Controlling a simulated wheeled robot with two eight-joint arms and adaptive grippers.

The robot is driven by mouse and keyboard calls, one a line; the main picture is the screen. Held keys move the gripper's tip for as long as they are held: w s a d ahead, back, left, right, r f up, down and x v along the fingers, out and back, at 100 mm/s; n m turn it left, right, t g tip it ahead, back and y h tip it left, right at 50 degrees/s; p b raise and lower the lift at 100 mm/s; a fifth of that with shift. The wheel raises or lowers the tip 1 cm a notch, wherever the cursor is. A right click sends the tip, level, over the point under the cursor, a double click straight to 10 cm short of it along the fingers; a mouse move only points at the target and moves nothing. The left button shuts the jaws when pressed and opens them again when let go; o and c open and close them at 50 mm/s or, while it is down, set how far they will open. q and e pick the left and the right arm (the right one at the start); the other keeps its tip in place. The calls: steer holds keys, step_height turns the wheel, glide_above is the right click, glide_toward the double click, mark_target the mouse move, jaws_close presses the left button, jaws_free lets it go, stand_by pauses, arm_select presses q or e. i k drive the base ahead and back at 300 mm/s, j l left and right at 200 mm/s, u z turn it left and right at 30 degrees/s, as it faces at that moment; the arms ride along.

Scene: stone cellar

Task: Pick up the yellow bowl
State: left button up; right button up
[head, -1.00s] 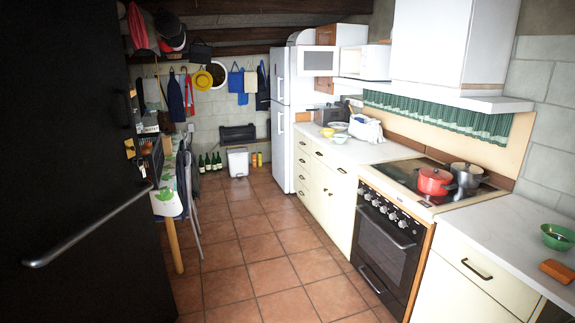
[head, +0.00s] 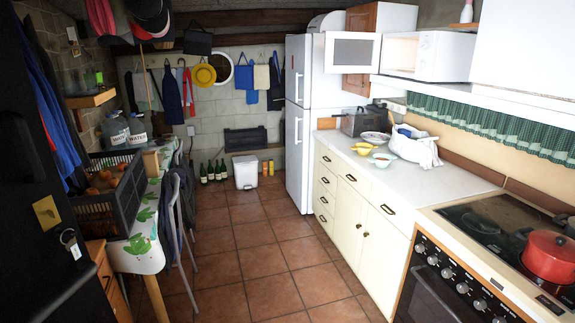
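A small yellow bowl (head: 362,149) sits on the white counter (head: 440,179), toward its far end near the fridge. It is small in the picture, so I cannot tell whether anything lies in it. A pale bowl (head: 381,161) with a reddish inside stands just in front of it to the right. A grey-white dish (head: 375,138) is just behind it. Neither of my grippers shows in the head view.
A white bag (head: 416,150) and a dark toaster-like box (head: 360,122) stand near the bowl. A red pot (head: 549,258) is on the stove at right. A table with a black crate (head: 112,205) and a dark door (head: 30,230) are at left. The tiled floor (head: 255,262) between is clear.

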mark_target(364, 150)
steer(key=i+z, duration=0.15)
steer(key=i, duration=0.35)
steer(key=i+j+z, duration=0.1)
steer(key=i, duration=0.35)
steer(key=i+j+z, duration=0.15)
steer(key=i, duration=0.35)
steer(key=i+j+z, duration=0.1)
steer(key=i, duration=0.35)
steer(key=j, duration=0.1)
